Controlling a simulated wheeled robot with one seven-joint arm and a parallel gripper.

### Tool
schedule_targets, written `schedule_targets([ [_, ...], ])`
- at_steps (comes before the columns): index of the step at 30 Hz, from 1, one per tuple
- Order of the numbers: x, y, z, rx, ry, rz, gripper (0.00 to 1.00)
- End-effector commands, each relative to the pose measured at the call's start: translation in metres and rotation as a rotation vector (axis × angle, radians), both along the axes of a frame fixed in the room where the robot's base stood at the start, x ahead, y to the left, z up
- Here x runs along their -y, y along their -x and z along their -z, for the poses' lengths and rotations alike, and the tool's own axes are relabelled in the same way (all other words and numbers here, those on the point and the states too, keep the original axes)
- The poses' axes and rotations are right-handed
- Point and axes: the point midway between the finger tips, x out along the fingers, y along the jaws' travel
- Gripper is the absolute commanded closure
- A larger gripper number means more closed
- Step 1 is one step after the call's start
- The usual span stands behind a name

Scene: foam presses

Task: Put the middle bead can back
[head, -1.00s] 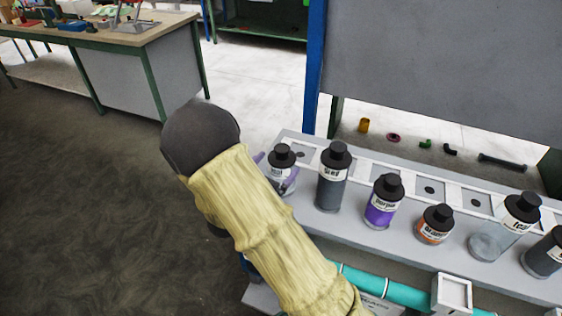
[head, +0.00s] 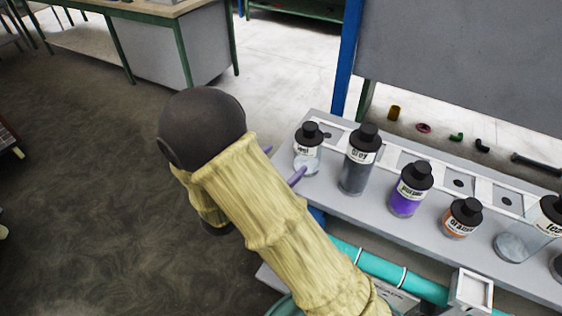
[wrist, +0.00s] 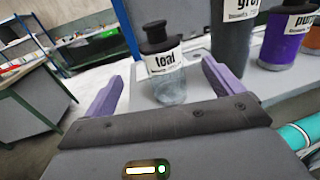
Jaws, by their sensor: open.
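A small clear can (head: 307,160) with a black cap stands upright at the left end of the grey bench.
White square frames with dark discs (head: 458,183) run along the bench behind the cans. A teal pipe (head: 385,270) runs below the bench front. A blue post (head: 347,60) and grey panel (head: 470,60) rise behind. Open floor (head: 80,180) lies to the left.

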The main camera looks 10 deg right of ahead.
Motion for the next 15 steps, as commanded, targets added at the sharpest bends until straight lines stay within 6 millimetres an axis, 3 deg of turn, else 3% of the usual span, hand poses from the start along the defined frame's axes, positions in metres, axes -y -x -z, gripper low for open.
schedule_targets([
  [5, 0.007, 0.002, 0.000, -0.004, -0.017, 0.026, 0.07],
  [8, 0.029, 0.011, 0.002, -0.019, -0.085, 0.119, 0.07],
  [11, 0.062, 0.033, 0.007, -0.040, -0.215, 0.280, 0.07],
  [15, 0.103, 0.078, 0.022, -0.041, -0.485, 0.571, 0.07],
])
